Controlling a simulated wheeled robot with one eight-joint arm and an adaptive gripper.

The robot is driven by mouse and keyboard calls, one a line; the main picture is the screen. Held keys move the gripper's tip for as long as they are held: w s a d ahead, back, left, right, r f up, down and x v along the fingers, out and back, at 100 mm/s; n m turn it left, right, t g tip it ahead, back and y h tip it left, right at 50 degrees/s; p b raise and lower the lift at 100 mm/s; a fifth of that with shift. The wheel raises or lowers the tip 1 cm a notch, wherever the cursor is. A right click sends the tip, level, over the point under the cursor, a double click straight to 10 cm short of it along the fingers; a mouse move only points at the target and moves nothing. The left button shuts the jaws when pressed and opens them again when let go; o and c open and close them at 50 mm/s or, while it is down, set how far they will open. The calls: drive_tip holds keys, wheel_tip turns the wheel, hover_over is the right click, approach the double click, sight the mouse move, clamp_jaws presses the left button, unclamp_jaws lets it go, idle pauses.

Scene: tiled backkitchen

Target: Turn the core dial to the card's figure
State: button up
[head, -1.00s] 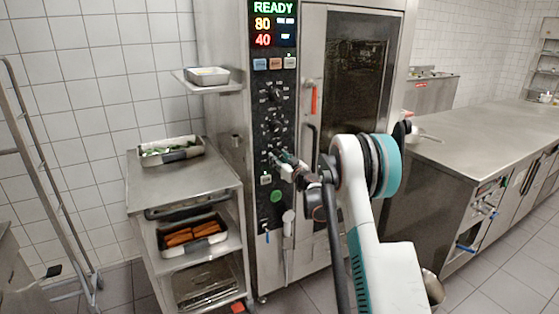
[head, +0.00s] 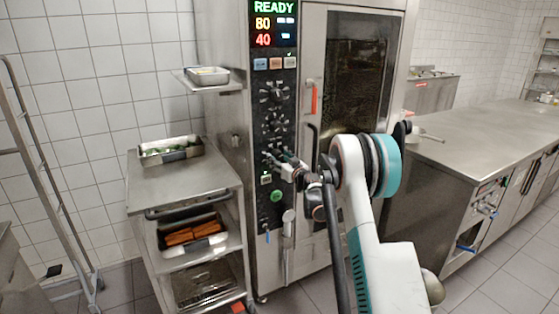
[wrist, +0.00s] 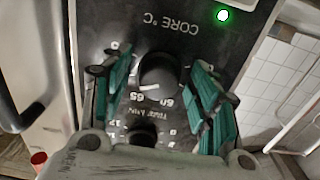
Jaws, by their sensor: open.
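The core dial (wrist: 160,72), a round black knob with a white mark, shows upside down in the wrist view below the "CORE °C" lettering. The white mark is on its lower left side, near the printed 65 and 60; I cannot tell its exact figure. My gripper (wrist: 165,92) is open, with one teal-padded finger on each side of the dial. Contact is not clear. In the head view my gripper (head: 272,160) is at the lower part of the oven's black control panel (head: 262,215), hiding the dial. I cannot make out a card with a figure.
The oven display (head: 273,25) reads READY, 80 and 40. Two other dials (head: 271,92) (head: 274,123) sit above my gripper, and a green button (head: 277,196) below it. The oven door handle (head: 312,145) is close to the right. A steel trolley (head: 185,183) stands left.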

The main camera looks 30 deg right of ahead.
drive_tip(key=shift+s, duration=0.15)
drive_tip(key=s, duration=1.1)
drive_tip(key=shift+s+d, duration=0.2)
drive_tip(key=shift+s, duration=0.2)
